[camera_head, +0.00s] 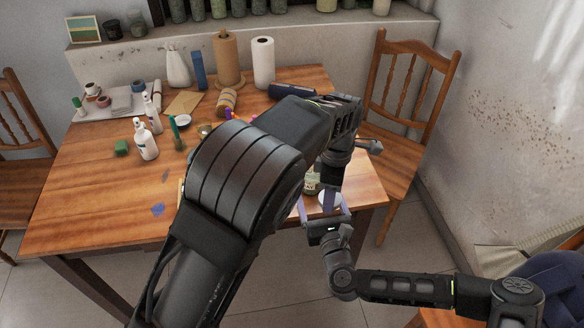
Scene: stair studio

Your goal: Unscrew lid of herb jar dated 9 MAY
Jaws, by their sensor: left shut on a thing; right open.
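A small glass jar (312,184) with greenish contents and a pale label stands out near the table's front right edge, partly hidden by my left arm. The label's date is too small to read. A pale round lid (329,198) shows beside the jar, at the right gripper's fingers. My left gripper (325,172) reaches down from above and is shut on the jar; its fingertips are mostly hidden. My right gripper (317,206), with purplish fingers, is open around the lid from the front. I cannot tell whether the fingers touch it.
A wooden chair (405,95) stands close at the right. Several jars line the shelf behind.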

